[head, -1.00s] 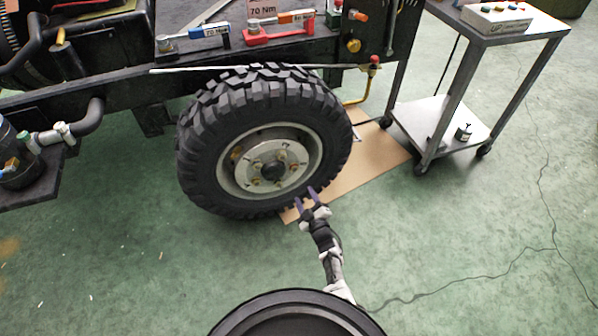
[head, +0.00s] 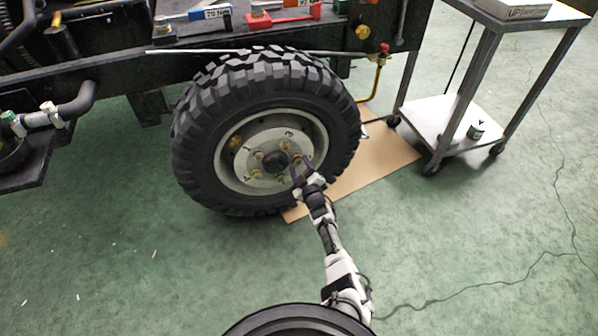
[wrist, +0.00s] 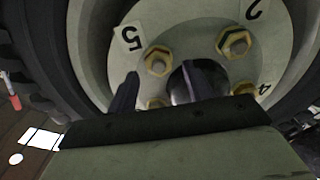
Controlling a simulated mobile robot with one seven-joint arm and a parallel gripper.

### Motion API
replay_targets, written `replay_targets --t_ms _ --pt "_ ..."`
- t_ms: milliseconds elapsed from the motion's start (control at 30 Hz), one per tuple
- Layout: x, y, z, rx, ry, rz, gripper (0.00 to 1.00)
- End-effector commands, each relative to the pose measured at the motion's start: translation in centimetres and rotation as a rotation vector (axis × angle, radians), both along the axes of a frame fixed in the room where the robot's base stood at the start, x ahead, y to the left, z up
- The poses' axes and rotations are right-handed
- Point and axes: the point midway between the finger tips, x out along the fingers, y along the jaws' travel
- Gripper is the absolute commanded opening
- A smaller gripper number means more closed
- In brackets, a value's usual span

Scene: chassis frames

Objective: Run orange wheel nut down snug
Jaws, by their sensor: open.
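The tyred wheel (head: 200,125) has a pale hub plate with a dark centre cap (head: 275,161). Several brass-yellow nuts ring the cap, such as one at upper left (head: 258,155) and one at top (head: 284,145). I cannot single out an orange nut for sure; the right side of the ring is partly covered by my gripper. My gripper (head: 300,166) is open, its purple fingers in front of the hub's right side. In the wrist view, nuts show by label 5 (wrist: 157,60) and label 2 (wrist: 234,42), beyond the fingers. Nothing is seen between them.
A grey cart (head: 432,118) stands at right with a small weight-like item (head: 475,131) on its lower shelf. Brown cardboard (head: 375,160) lies under the wheel. Blue (head: 210,12) and red (head: 285,17) tools lie on the chassis above.

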Motion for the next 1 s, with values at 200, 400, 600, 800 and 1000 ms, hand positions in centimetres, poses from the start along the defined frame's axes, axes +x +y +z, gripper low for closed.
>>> replay_targets --t_ms 200,400,600,800,1000 --pt "1.19 0.46 -0.06 0.000 -0.001 0.001 0.51" --pt "1.33 0.47 0.10 0.000 -0.001 -0.001 0.51" --pt "1.31 0.47 0.09 0.000 0.000 0.000 0.39" --pt "1.30 0.47 0.08 0.000 0.000 0.000 0.13" --pt "1.30 0.46 0.05 0.019 0.006 -0.001 0.06"
